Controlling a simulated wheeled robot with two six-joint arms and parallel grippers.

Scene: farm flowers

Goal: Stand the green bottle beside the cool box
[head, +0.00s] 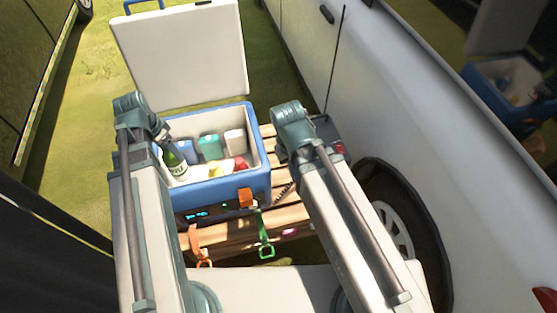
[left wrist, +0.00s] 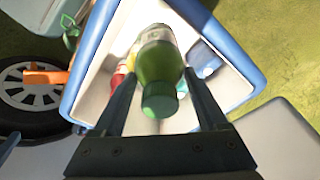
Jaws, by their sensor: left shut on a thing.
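The green bottle (head: 175,163) with a pale label is in the left part of the open blue cool box (head: 222,188) in the head view. In the left wrist view the bottle (left wrist: 158,65) lies between the two dark fingers of my left gripper (left wrist: 160,108), its green neck end towards the camera. My left gripper (head: 165,141) is shut on it. The cool box (left wrist: 88,62) also shows behind the bottle there. I cannot tell whether the bottle touches the box floor.
The white lid (head: 185,55) stands open behind the box. Blue, teal and white containers and red and yellow items share its inside. The box rests on a slatted wooden surface (head: 285,212), with bare slats to its right. A white vehicle (head: 410,120) stands close on the right.

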